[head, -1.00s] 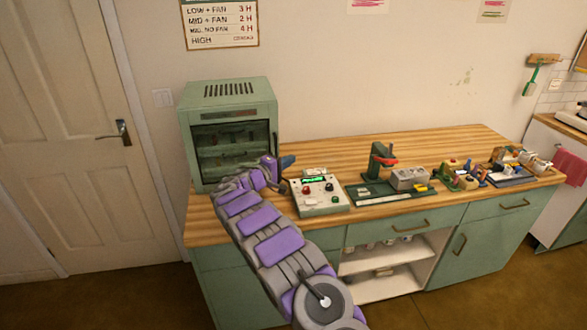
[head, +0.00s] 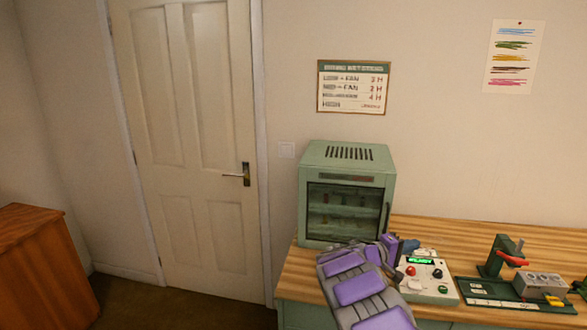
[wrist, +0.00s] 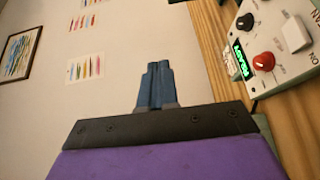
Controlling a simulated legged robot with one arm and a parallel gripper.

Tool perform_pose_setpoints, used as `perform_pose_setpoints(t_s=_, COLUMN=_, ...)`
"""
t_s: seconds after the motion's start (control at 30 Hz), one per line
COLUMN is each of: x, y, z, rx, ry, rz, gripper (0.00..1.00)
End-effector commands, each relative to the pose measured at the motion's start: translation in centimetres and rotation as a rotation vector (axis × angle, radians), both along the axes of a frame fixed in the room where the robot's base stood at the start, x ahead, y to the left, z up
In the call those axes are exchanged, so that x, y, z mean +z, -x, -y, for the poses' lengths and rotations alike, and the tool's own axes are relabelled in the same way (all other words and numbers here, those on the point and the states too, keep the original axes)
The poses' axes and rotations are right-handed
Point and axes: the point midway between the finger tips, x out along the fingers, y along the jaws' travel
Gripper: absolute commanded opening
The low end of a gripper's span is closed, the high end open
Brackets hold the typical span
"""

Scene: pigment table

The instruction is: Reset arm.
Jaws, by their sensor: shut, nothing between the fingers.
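My purple and grey arm reaches up to the left part of the wooden worktop in the head view. My gripper (head: 408,246) is in front of the right side of the green cabinet (head: 347,262), beside the control box (head: 428,283). In the wrist view my gripper's blue fingers (wrist: 155,85) are together and empty, seen against the wall. The control box also shows in the wrist view (wrist: 285,65), with a lit green display, red and black knobs and a white switch.
The wooden worktop (head: 470,233) carries a green press (head: 502,256) and a grey block (head: 540,285) to the right of the control box. A closed door (head: 195,140) and a brown wooden cabinet (head: 40,270) are at the left. A sign (head: 353,87) hangs above the green cabinet.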

Motion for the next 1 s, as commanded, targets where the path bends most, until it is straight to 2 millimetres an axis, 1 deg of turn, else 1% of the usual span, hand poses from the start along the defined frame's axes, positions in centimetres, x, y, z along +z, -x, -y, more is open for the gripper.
perform_pose_setpoints(t_s=0.03, x=1.5, y=1.5, z=0.6, rx=-0.034, ry=-0.012, rz=0.000, gripper=0.00)
perform_pose_setpoints(t_s=0.17, x=4.1, y=6.1, z=1.6, rx=-0.134, ry=-0.071, rz=-0.021, gripper=0.00)
perform_pose_setpoints(t_s=0.2, x=4.6, y=7.7, z=1.9, rx=-0.165, ry=-0.095, rz=-0.029, gripper=0.00)
perform_pose_setpoints(t_s=0.33, x=6.4, y=12.7, z=2.1, rx=-0.256, ry=-0.180, rz=-0.044, gripper=0.00)
perform_pose_setpoints(t_s=0.4, x=6.8, y=15.6, z=2.0, rx=-0.303, ry=-0.233, rz=-0.056, gripper=0.00)
perform_pose_setpoints(t_s=0.47, x=7.3, y=17.9, z=1.7, rx=-0.336, ry=-0.281, rz=-0.061, gripper=0.00)
perform_pose_setpoints(t_s=0.5, x=7.4, y=19.5, z=1.4, rx=-0.358, ry=-0.315, rz=-0.066, gripper=0.00)
perform_pose_setpoints(t_s=0.57, x=7.6, y=21.8, z=0.8, rx=-0.389, ry=-0.370, rz=-0.072, gripper=0.00)
perform_pose_setpoints(t_s=0.7, x=7.4, y=27.1, z=-1.1, rx=-0.446, ry=-0.506, rz=-0.091, gripper=0.00)
perform_pose_setpoints(t_s=0.77, x=7.3, y=29.2, z=-2.1, rx=-0.463, ry=-0.570, rz=-0.097, gripper=0.00)
perform_pose_setpoints(t_s=0.8, x=7.0, y=30.7, z=-3.0, rx=-0.475, ry=-0.612, rz=-0.104, gripper=0.00)
perform_pose_setpoints(t_s=0.87, x=6.7, y=32.7, z=-4.2, rx=-0.487, ry=-0.677, rz=-0.113, gripper=0.00)
perform_pose_setpoints(t_s=1.0, x=5.7, y=37.3, z=-7.7, rx=-0.501, ry=-0.835, rz=-0.141, gripper=0.00)
